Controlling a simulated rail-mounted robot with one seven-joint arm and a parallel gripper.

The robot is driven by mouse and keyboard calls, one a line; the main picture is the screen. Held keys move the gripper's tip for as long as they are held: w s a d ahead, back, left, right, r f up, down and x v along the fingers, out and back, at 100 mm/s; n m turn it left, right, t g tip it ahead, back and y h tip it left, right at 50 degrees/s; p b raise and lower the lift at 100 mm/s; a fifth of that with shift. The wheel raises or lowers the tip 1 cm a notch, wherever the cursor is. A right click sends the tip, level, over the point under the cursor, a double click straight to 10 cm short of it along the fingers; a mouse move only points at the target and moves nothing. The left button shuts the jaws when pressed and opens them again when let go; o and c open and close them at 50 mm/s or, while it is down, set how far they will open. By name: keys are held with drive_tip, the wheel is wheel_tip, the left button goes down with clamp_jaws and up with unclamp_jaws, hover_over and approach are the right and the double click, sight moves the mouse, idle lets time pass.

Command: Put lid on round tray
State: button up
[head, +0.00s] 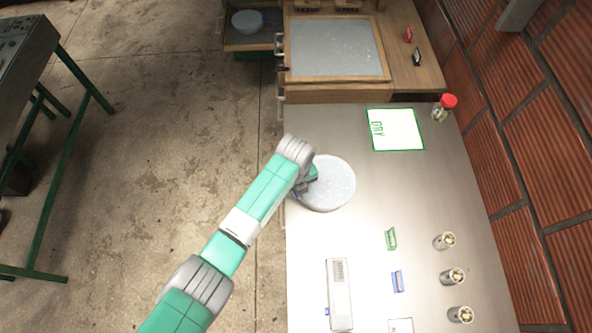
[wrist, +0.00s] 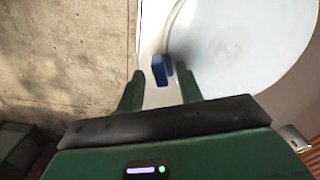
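A round pale speckled disc (head: 332,178) lies on the steel table near its left edge. I cannot tell whether it is the lid or the round tray. It fills the upper right of the wrist view (wrist: 240,40), where a dark blue tab (wrist: 161,69) shows at its edge. My gripper (wrist: 160,92) is open, with the blue tab ahead of and between its fingertips. No contact with the tab is visible. In the head view my gripper (head: 304,184) is partly hidden by my arm. A second round grey piece with a blue edge (head: 247,20) sits in an open drawer at the top.
A green-edged sheet (head: 395,129) and red-lidded jar (head: 444,107) lie at the table's back. Several small cans, clips (head: 398,281) and a grey box (head: 339,294) are nearer. A brick wall bounds the right.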

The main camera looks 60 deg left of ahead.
drive_tip(key=shift+r, duration=0.1)
wheel_tip(320, 180, up, 12)
drive_tip(key=p, duration=0.1)
idle(0.4)
drive_tip(key=w+d+r+n+t+y, duration=0.1)
drive_tip(key=w+d+r+n+t, duration=0.3)
drive_tip(key=w+r, duration=0.45)
drive_tip(key=w+d+r+n+t+y, duration=0.1)
drive_tip(key=w+d+r+t, duration=0.3)
drive_tip(key=w+d+r, duration=0.4)
drive_tip(key=w+d+r+n+t, duration=0.1)
drive_tip(key=d+r+n+t, duration=0.2)
drive_tip(key=r, duration=0.6)
drive_tip(key=w+d+r+n+t, duration=0.1)
drive_tip(key=d+r+n+t, duration=0.15)
drive_tip(key=d+r, duration=0.5)
drive_tip(key=s+d+r+n+t, duration=0.3)
drive_tip(key=s+r, duration=0.2)
drive_tip(key=r, duration=0.3)
drive_tip(key=s+d+r+n+t+h, duration=0.1)
drive_tip(key=s+d+r+n+t, duration=0.2)
drive_tip(key=r, duration=0.6)
drive_tip(key=s+d+r+n+t+h, duration=0.1)
drive_tip(key=s+d+r+n+t, duration=0.2)
drive_tip(key=s+r+t, duration=0.2)
wheel_tip(320, 180, up, 4)
drive_tip(key=s, duration=0.3)
drive_tip(key=shift+d, duration=0.35)
